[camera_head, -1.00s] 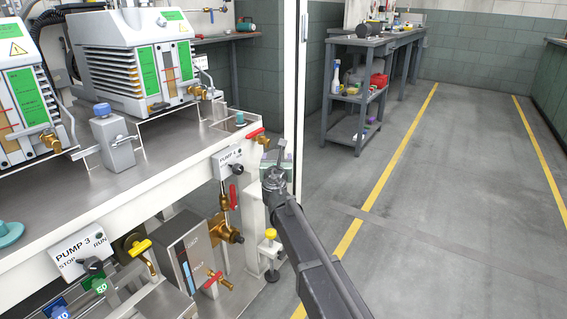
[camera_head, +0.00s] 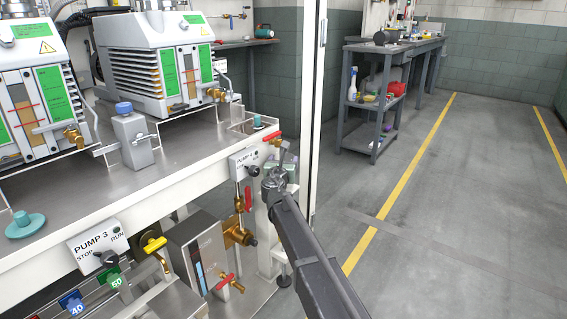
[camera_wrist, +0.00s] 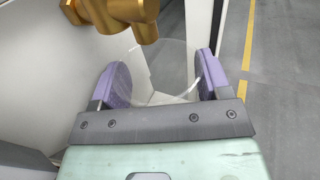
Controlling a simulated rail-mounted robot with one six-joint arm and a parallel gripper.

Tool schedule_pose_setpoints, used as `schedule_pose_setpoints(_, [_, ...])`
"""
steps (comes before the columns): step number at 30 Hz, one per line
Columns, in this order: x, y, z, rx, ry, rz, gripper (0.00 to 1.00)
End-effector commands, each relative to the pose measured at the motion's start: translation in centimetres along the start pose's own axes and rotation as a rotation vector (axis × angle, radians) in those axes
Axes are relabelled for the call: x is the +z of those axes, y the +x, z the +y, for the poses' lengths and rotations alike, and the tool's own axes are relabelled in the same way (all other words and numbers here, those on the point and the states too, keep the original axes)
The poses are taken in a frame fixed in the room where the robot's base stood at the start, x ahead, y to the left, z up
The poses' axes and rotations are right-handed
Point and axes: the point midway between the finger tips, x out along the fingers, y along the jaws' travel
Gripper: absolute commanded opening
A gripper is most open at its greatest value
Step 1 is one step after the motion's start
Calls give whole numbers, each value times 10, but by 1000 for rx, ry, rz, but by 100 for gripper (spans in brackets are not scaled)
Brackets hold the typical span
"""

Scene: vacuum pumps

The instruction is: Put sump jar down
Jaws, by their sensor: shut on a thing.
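My gripper (camera_wrist: 160,82) has purple pads on both fingers. It is shut on the clear, see-through sump jar (camera_wrist: 168,68), which sits between the pads in the wrist view. A brass fitting (camera_wrist: 118,14) is at the top of the wrist view, close to the jar; I cannot tell whether they touch. In the head view my gripper (camera_head: 283,160) is at the right end of the pump bench, beside the pump 4 switch plate (camera_head: 245,162). My arm hides most of it there, and I cannot make out the jar in that view.
The white bench frame (camera_head: 165,203) runs along the left. A brass valve (camera_head: 238,236) and a grey box (camera_head: 196,250) are below it. A white post (camera_head: 313,110) stands right behind my gripper. A grey shelf table (camera_head: 372,105) stands farther back. The floor at right is clear.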

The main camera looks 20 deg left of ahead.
Motion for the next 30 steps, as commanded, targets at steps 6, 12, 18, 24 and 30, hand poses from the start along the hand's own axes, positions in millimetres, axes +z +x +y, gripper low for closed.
schedule_pose_setpoints(6, [-6,0,0,0,0,0,46])
schedule_pose_setpoints(12, [-6,0,0,0,0,0,46])
schedule_pose_setpoints(18, [-9,0,0,0,0,0,46])
schedule_pose_setpoints(24, [-11,0,0,0,0,0,75])
schedule_pose_setpoints(30, [-11,0,0,1,0,0,100])
